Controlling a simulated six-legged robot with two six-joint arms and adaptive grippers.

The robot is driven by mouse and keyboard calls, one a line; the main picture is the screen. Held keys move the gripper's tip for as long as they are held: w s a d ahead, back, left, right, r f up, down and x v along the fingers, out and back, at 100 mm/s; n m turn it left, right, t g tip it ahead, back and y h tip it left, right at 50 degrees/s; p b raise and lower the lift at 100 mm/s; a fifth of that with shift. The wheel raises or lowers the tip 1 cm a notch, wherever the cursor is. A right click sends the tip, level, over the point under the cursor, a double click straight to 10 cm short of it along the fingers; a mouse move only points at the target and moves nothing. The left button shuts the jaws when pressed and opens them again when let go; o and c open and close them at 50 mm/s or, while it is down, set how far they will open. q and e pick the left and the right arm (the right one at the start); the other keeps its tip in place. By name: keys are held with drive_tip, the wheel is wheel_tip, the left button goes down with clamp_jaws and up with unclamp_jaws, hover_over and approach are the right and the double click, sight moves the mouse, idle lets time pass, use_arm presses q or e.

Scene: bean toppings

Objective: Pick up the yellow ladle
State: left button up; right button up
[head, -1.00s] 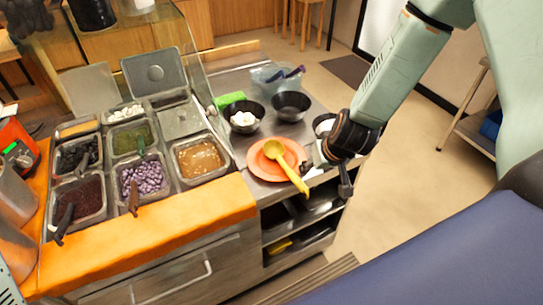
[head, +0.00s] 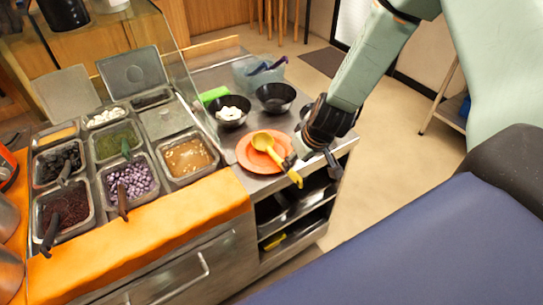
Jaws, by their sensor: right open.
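The yellow ladle (head: 263,142) lies with its bowl on an orange plate (head: 246,157) on the metal counter. Its handle slants down to the right, and the handle's end sticks out past the plate near the counter's front edge. My right gripper (head: 310,162) comes in from the upper right, open and empty. Its fingers are close to the ladle's handle, one just above the handle and the other to the right of it. Part of the handle is hidden behind the near finger, and I cannot tell whether they touch. My left gripper is out of view.
Two black bowls (head: 276,97) stand behind the plate, one (head: 231,117) holding white pieces. A bluish clear container (head: 249,75) and a green item (head: 213,94) are farther back. Metal topping trays (head: 167,173) fill the left, behind an orange ledge (head: 150,232).

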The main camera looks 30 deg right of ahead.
sight(276, 157)
drive_tip(key=shift+w+a+f, duration=0.2)
drive_tip(key=shift+a+f, duration=0.05)
drive_tip(key=shift+f, duration=0.05)
drive_tip(key=b+x, duration=0.3)
drive_tip(key=x, duration=0.1)
drive_tip(key=shift+f+b, duration=0.1)
drive_tip(key=shift+b, duration=0.3)
drive_tip(key=shift+w+f, duration=0.1)
drive_tip(key=shift+w, duration=0.05)
drive_tip(key=shift+w+a, duration=0.1)
drive_tip(key=shift+a, duration=0.2)
drive_tip(key=shift+d, duration=0.1)
drive_tip(key=shift+c, duration=0.2)
drive_tip(key=shift+d, duration=0.15)
drive_tip(key=c, duration=0.9)
clamp_jaws()
